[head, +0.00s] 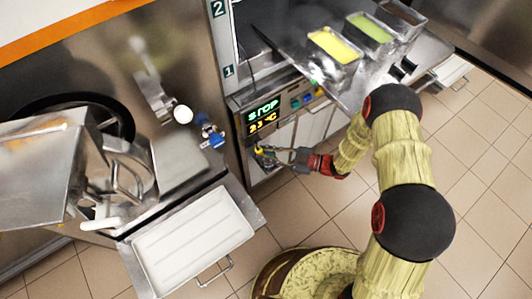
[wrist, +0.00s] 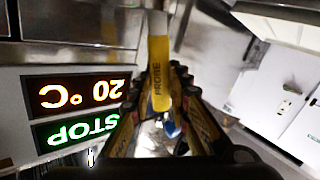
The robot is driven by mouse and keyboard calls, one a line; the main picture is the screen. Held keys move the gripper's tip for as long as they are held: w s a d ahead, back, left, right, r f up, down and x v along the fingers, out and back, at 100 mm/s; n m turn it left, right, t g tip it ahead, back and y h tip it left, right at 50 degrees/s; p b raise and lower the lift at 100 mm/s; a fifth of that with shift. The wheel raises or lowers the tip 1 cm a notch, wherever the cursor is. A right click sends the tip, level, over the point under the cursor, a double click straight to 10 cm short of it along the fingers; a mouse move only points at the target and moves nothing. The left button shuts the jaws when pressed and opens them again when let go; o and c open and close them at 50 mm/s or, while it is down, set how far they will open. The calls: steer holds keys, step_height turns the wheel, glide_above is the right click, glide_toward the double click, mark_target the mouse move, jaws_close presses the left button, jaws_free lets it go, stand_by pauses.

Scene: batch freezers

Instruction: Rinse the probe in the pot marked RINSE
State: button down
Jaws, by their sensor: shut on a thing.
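The yellow probe (wrist: 158,75), with PROBE lettered on its handle, stands between the fingers of my gripper (wrist: 160,85) in the wrist view. The fingers are shut on it. In the head view my gripper (head: 268,154) is in front of the freezer's lower front, just below the lit display, with a bit of yellow at its fingertips. The probe's tip is hidden. A small blue and white patch (wrist: 170,128) shows between the fingers; I cannot tell what it is. I cannot make out a pot marked RINSE in either view.
The freezer display (head: 263,115) reads STOP with a temperature; it is also close by in the wrist view (wrist: 75,110). Metal pans of yellow (head: 335,45) and green (head: 370,27) stand at the upper right. A white tray (head: 195,240) sits at lower left, near an open freezer door.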

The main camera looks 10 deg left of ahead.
step_height(320, 180, up, 9)
steer(key=p, duration=0.6)
stand_by(0.3)
steer(key=shift+w, duration=0.1)
stand_by(1.0)
